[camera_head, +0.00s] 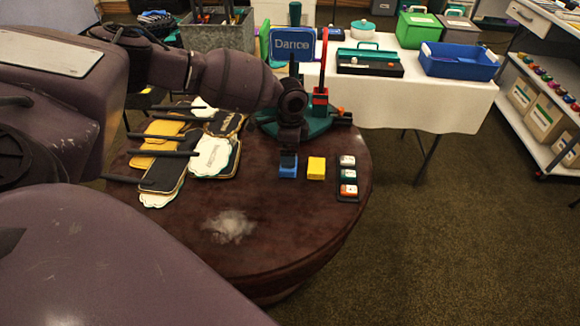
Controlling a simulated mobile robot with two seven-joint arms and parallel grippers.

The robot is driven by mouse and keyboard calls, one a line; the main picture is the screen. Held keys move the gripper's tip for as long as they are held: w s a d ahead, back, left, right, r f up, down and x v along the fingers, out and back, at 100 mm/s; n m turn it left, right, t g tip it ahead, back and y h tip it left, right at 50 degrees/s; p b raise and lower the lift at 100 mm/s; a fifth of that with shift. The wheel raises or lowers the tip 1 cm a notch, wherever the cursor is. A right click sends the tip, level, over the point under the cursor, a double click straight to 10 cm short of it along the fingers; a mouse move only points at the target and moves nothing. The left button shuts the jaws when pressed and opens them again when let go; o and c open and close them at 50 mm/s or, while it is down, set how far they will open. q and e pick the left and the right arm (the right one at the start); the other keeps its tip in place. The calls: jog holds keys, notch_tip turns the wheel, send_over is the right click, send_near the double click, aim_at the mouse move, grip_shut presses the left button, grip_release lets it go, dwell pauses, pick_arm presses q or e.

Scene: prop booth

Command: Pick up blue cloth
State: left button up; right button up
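A small blue block-like item, perhaps the blue cloth (288,172), sits on the round dark wooden table (300,225). My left arm reaches in from the left, and my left gripper (288,157) points down right over the blue item. Its dark fingertips overlap the item's top in the picture. I cannot tell whether they touch it or how far they are spread. My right gripper is not in view.
A yellow block (316,168) sits just right of the blue item. Signs and plaques (210,155) cover the table's left side. A "Dance" sign (292,45) stands behind. The table's front is clear.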

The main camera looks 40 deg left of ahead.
pick_arm(q)
notch_tip(320, 180, down, 6)
jog(key=shift+s+b, duration=0.1)
jog(key=shift+b, duration=0.55)
jog(key=shift+r, duration=0.1)
jog(key=shift+c, duration=0.2)
jog(key=c, duration=0.9)
